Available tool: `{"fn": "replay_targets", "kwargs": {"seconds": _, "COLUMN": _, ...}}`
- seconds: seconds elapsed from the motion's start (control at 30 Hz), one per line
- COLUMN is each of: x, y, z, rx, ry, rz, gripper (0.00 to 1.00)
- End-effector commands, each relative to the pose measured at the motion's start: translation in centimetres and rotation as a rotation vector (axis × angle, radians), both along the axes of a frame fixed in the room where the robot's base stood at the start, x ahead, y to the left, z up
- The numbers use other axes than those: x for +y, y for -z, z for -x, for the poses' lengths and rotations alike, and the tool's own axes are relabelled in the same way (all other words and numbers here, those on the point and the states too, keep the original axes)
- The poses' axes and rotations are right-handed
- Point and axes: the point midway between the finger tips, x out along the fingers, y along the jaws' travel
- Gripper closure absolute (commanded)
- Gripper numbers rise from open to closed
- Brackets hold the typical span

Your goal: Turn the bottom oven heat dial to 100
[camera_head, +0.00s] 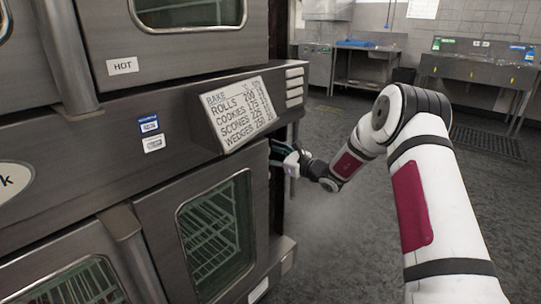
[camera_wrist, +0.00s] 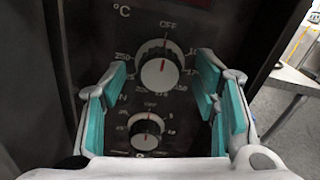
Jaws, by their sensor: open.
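The oven heat dial (camera_wrist: 161,73) is a round silver knob with a red mark, on a dark panel marked °C in the wrist view. OFF is printed above it, with numbers around it. Its pointer appears to face roughly up toward OFF; the exact setting is hard to read. A smaller dial (camera_wrist: 147,130) sits below it. My gripper (camera_wrist: 160,78) is open, with teal pads left and right of the heat dial and no clear contact. In the head view my gripper (camera_head: 283,160) is at the right side of the lower oven (camera_head: 160,222); the dials are hidden there.
The oven front carries a baking chart (camera_head: 235,115) and a HOT label (camera_head: 122,66). A red display (camera_wrist: 190,3) is cut off above the dial. A metal counter (camera_wrist: 300,80) stands right of the panel. Open floor (camera_head: 330,250) lies right of the oven, with sinks (camera_head: 475,70) behind.

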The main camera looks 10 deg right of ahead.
Motion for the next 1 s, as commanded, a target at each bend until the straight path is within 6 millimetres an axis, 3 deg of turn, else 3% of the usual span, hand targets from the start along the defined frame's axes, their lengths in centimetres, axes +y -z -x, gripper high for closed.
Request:
{"fn": "replay_targets", "kwargs": {"seconds": 0.3, "x": 0.11, "y": -0.03, "z": -0.18, "rx": 0.000, "ry": 0.000, "rz": 0.000, "gripper": 0.47}}
{"fn": "replay_targets", "kwargs": {"seconds": 0.5, "x": 0.10, "y": -0.03, "z": -0.16, "rx": 0.000, "ry": 0.000, "rz": 0.000, "gripper": 0.92}}
{"fn": "replay_targets", "kwargs": {"seconds": 1.0, "x": -0.02, "y": -0.10, "z": -0.16, "rx": 0.060, "ry": 0.002, "rz": -0.082, "gripper": 0.93}}
